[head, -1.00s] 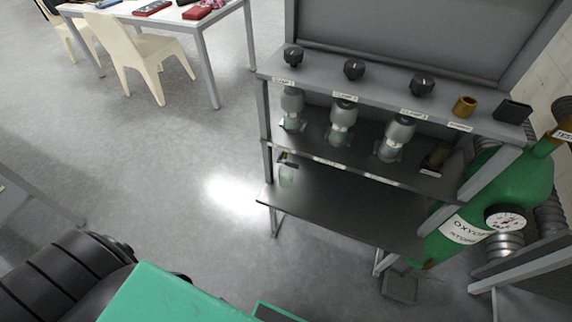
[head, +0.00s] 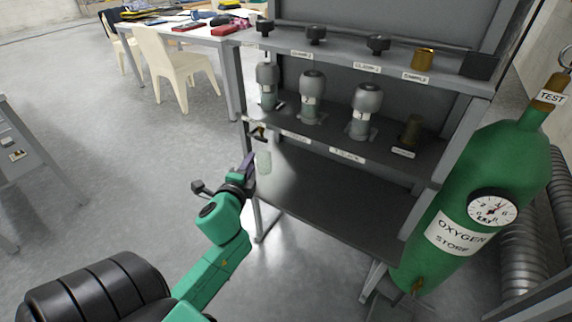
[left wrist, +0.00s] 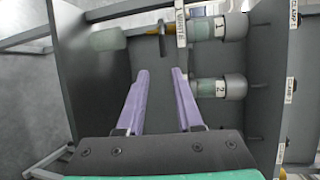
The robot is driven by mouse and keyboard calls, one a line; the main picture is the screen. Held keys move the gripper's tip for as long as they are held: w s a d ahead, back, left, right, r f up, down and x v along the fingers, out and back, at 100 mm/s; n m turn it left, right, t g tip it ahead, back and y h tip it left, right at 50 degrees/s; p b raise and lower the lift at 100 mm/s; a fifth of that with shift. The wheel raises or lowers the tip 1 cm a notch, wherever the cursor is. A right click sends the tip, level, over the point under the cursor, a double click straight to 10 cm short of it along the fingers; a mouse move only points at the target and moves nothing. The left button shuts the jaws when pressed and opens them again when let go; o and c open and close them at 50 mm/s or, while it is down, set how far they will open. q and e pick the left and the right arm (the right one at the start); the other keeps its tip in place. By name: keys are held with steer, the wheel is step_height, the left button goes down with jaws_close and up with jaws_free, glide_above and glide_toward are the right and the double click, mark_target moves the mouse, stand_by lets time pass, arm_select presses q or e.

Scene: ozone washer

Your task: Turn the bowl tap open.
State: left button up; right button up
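A small brass tap (head: 259,131) with a dark lever sits at the left front of the rack's middle shelf. A pale translucent bowl (head: 264,162) hangs below it. In the left wrist view the brass tap (left wrist: 158,30) and its dark lever (left wrist: 162,47) lie beyond the fingertips, with the bowl (left wrist: 105,39) to the left. My left gripper (head: 249,161), with purple fingers, is just below and left of the tap in the head view. In the wrist view the gripper (left wrist: 160,71) is open and empty, apart from the lever. My right gripper is not in view.
Grey-capped bottles (head: 312,96) stand on the middle shelf, with black knobs (head: 316,35) above. The lower shelf (head: 340,205) looks bare. A green oxygen cylinder (head: 480,210) with a gauge stands right. A white label (left wrist: 180,28) sits close beside the tap.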

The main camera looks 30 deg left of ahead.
arm_select(q)
glide_toward(260, 140)
steer(key=x, duration=0.2)
steer(key=b+x, duration=0.1)
steer(key=x, duration=0.8)
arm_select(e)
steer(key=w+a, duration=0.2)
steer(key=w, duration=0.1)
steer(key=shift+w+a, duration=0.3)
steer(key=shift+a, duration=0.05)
arm_select(q)
jaws_close()
stand_by(0.3)
